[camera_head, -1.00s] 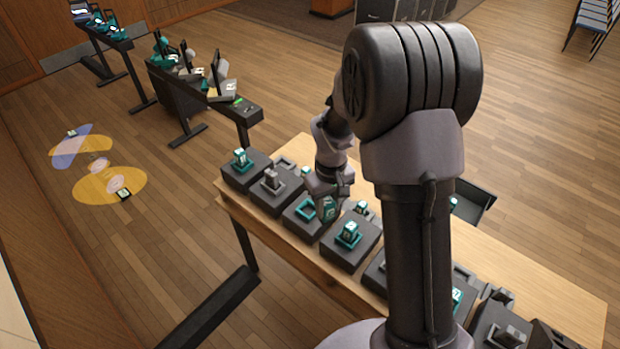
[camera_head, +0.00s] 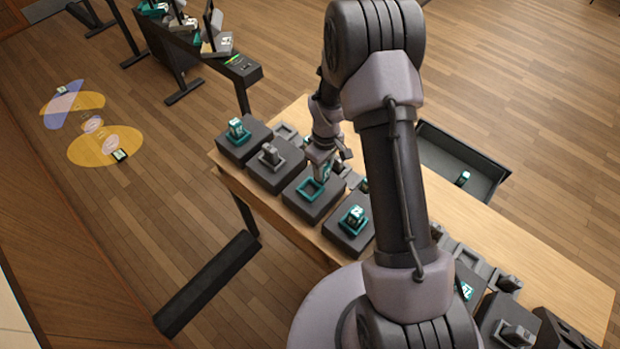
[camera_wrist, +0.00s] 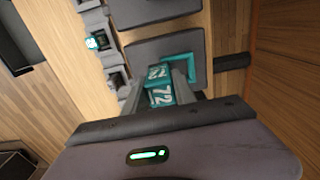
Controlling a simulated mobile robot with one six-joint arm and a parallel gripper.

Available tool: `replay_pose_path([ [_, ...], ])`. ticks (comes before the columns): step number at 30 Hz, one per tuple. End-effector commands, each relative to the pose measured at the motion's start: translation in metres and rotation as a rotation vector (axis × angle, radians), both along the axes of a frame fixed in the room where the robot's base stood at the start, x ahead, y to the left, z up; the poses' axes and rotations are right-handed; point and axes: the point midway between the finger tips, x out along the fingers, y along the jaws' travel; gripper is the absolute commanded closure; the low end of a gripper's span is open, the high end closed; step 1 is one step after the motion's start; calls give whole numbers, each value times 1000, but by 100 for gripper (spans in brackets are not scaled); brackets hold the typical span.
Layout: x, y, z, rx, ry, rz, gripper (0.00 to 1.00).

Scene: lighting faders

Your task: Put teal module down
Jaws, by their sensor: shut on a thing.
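In the head view the module (camera_head: 323,172) is partly hidden by the gripper. It is at the far side of an empty-looking teal square frame (camera_head: 308,195) on a dark block (camera_head: 301,207). In the wrist view this frame (camera_wrist: 191,59) shows just beyond the module, to the upper right. I cannot tell whether the module touches the frame or hangs above it.
Neighbouring dark blocks hold a teal module (camera_head: 237,129), a grey module (camera_head: 269,154) and another teal module (camera_head: 352,217). Small grey holders line the blocks' far side. A dark open tray (camera_head: 455,160) lies behind the table (camera_head: 540,262). The table's right back part is bare.

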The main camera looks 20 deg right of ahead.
Motion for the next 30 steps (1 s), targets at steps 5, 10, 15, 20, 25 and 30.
replay_pose_path([
  [5,-5,38,-3,0,0,1,100],
  [10,-6,42,-23,0,2,-2,100],
  [15,-5,42,-39,0,-2,-3,100],
  [20,-5,42,-39,-1,-3,-2,54],
  [25,-5,42,-39,0,-1,-2,46],
  [30,-5,42,-38,0,-1,-2,46],
])
